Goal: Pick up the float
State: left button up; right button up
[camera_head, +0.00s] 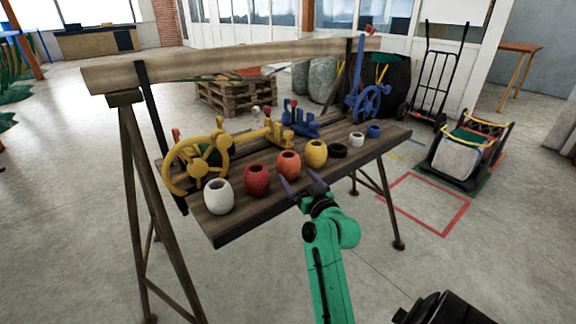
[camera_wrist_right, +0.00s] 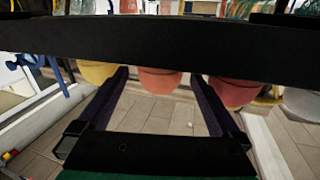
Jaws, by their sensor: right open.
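A row of barrel-shaped floats stands along the front of a wooden bench: a white float (camera_head: 218,198), a red float (camera_head: 256,181), an orange-red float (camera_head: 288,165) and a yellow float (camera_head: 316,155). My right gripper (camera_head: 301,184) is open and empty at the bench's front edge, its fingers pointing towards the orange-red and yellow floats. In the right wrist view, the open fingers (camera_wrist_right: 158,78) reach towards an orange-red float (camera_wrist_right: 159,82), with a yellow float (camera_wrist_right: 97,72) at left. A dark band hides much of the floats there. My left gripper is out of view.
The bench (camera_head: 232,226) also bears a yellow wheel (camera_head: 196,165), a blue wheel (camera_head: 370,100), a black ring (camera_head: 338,150), a small white cup (camera_head: 357,139) and a blue one (camera_head: 374,131). A thick beam (camera_head: 220,62) spans behind it.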

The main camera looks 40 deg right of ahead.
aim_at(288, 165)
jog(key=x, duration=0.6)
jog(key=shift+w+d+r, duration=0.1)
jog(key=shift+w, duration=0.3)
jog(key=shift+s+r, duration=0.1)
jog(key=shift+s, duration=0.05)
jog(key=shift+c, duration=1.2)
jog(key=c, duration=0.9)
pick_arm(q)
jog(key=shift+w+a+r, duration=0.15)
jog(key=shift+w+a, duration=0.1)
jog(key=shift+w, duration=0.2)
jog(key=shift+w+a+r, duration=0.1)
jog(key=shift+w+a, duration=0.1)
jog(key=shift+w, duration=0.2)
pick_arm(e)
jog(key=shift+o, duration=0.2)
jog(key=shift+r, duration=0.1)
